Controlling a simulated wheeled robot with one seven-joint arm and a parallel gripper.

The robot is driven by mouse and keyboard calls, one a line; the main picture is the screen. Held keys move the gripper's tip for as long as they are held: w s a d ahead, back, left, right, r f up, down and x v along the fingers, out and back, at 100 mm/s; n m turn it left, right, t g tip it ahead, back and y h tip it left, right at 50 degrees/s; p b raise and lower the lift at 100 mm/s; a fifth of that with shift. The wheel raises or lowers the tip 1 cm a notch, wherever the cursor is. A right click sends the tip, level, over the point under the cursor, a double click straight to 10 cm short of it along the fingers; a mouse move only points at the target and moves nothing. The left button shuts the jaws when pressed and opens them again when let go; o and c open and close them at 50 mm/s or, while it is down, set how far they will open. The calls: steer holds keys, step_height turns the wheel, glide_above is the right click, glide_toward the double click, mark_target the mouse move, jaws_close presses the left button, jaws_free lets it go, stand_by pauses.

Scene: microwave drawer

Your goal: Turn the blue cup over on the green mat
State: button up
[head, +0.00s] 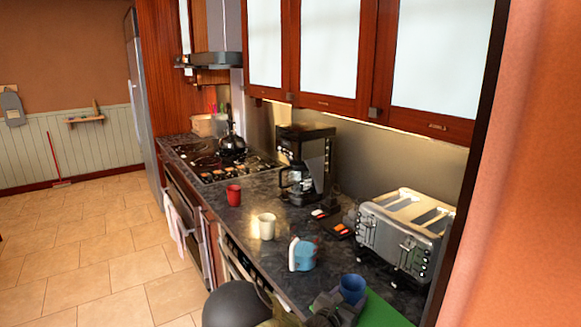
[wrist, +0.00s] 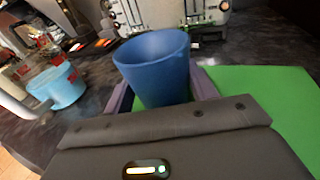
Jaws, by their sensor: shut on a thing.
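The blue cup (head: 352,289) is at the near end of the dark counter, by the left edge of the green mat (head: 385,313). My gripper (head: 338,306) is shut on it. In the wrist view the blue cup (wrist: 155,68) stands between the two fingers of my gripper (wrist: 162,92), its wider end up and slightly tilted. That upper end looks like the open mouth. The green mat (wrist: 265,100) spreads to the right and behind the fingers. The cup's lower end is hidden, so I cannot tell whether it touches the mat.
A light blue mug (head: 304,255) with a pale handle stands left of the cup. A cream cup (head: 266,226) and a red cup (head: 233,195) stand farther along. A silver toaster (head: 405,235) is behind the mat, with a coffee maker (head: 305,160) beyond. The mat's right part is clear.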

step_height(320, 180, up, 10)
steer(key=p, duration=0.6)
steer(key=shift+f+p, duration=0.15)
steer(key=shift+p, duration=0.25)
steer(key=m+b, duration=0.5)
steer(key=b, duration=0.4)
steer(key=shift+t, duration=0.4)
steer(key=shift+f+m, duration=0.1)
steer(key=shift+m, duration=0.2)
